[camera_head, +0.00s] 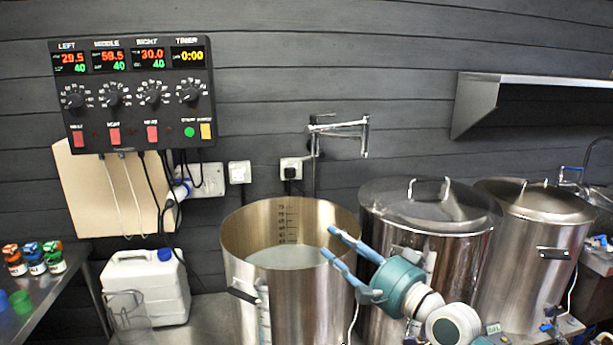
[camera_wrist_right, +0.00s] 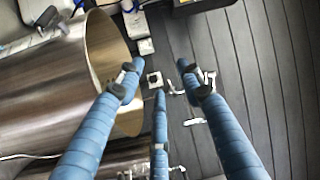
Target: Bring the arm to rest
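My right gripper (camera_head: 329,242) comes in from the lower right in the head view, its blue fingers reaching over the right rim of the open kettle (camera_head: 290,300). The fingers are spread, with nothing between them. The right wrist view also shows the gripper (camera_wrist_right: 160,75) open and empty, the kettle (camera_wrist_right: 50,90) lying to its left in the picture. I cannot tell whether any finger touches the kettle rim. My left gripper is in neither view.
Two lidded kettles (camera_head: 430,212) (camera_head: 540,205) stand right of the open one, behind my right arm. A wall tap (camera_head: 340,128), a control panel (camera_head: 130,95) and a metal shelf (camera_head: 480,100) are above. A white canister (camera_head: 145,285) and clear jug (camera_head: 128,318) stand left.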

